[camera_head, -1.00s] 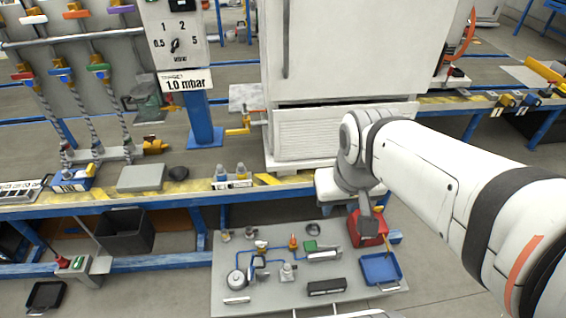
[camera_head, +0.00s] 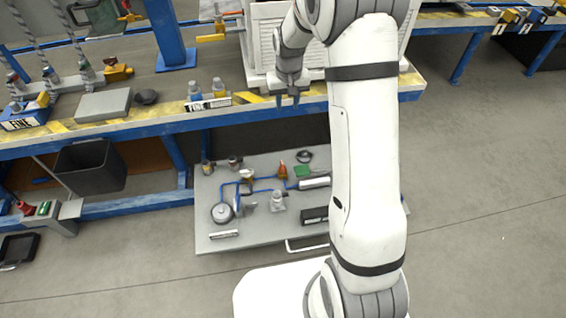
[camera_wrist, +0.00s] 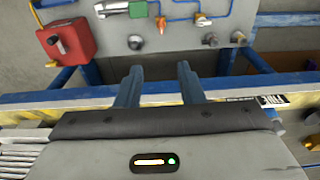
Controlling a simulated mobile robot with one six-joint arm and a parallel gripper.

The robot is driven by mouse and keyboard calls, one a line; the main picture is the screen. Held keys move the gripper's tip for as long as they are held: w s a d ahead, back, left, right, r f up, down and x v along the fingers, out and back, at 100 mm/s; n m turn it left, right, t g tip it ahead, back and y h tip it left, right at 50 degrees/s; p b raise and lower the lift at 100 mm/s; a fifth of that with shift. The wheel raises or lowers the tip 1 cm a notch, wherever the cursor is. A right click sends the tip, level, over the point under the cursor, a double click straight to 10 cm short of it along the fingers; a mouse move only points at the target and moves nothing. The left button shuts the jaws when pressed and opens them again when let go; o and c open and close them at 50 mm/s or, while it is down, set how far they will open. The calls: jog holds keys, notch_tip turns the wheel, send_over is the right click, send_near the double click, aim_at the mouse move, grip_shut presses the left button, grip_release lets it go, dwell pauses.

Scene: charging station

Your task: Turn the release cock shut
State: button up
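No label marks the release cock, and I cannot tell which fitting it is. A yellow lever-like fitting (camera_head: 212,37) stands behind the bench, left of the white cabinet. A yellow valve-like fitting (camera_head: 117,70) lies near the hoses at the left. A low grey board (camera_head: 222,247) carries blue pipes and small fittings, including an orange cone-shaped one (camera_head: 283,171); the cone also shows in the wrist view (camera_wrist: 162,23). My gripper (camera_head: 288,100) is over the bench's front edge, before the cabinet. In the wrist view its two fingers (camera_wrist: 158,82) stand apart with nothing between them.
The white cabinet (camera_head: 258,45) stands behind my gripper. A red box (camera_wrist: 80,38) with a dark knob sits beside the board. Floor at right is clear.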

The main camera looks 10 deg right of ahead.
jog(key=b, duration=0.7)
send_near(282, 165)
jog(key=shift+g, duration=0.5)
jog(key=f+b, duration=0.1)
jog(key=f, duration=0.2)
jog(key=f+b, duration=0.4)
jog(key=f, duration=0.1)
jog(key=shift+w+d+f, duration=0.1)
jog(key=shift+w+f, duration=0.2)
jog(key=shift+w, duration=0.05)
jog(key=shift+c, duration=0.5)
